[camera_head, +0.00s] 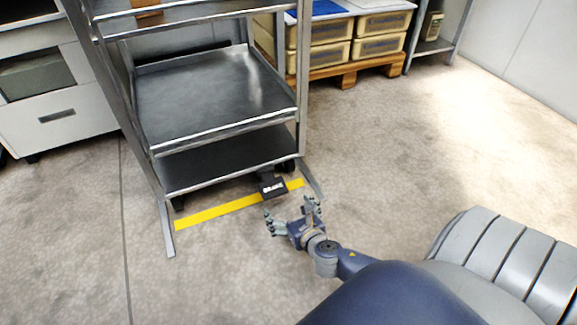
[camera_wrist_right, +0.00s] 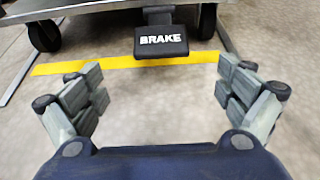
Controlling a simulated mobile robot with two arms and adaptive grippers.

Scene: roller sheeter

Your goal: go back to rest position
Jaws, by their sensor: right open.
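My right gripper (camera_head: 291,215) is low over the floor in front of the metal cart, with its fingers spread and nothing between them. In the right wrist view the open fingers (camera_wrist_right: 163,98) stand well apart, with bare floor between them. A black brake pedal (camera_head: 272,186) marked BRAKE sits just ahead of the gripper at the cart's foot, and it shows beyond the fingers in the right wrist view (camera_wrist_right: 161,41). The fingers look apart from the pedal. My left gripper is in neither view.
The metal shelf cart (camera_head: 215,95) stands ahead, with a yellow floor strip (camera_head: 215,213) and metal floor rails at its front. A white drawer cabinet (camera_head: 60,125) is at left. Yellowish bins (camera_head: 325,55) sit on a wooden pallet (camera_head: 345,70) behind. The floor at right is clear.

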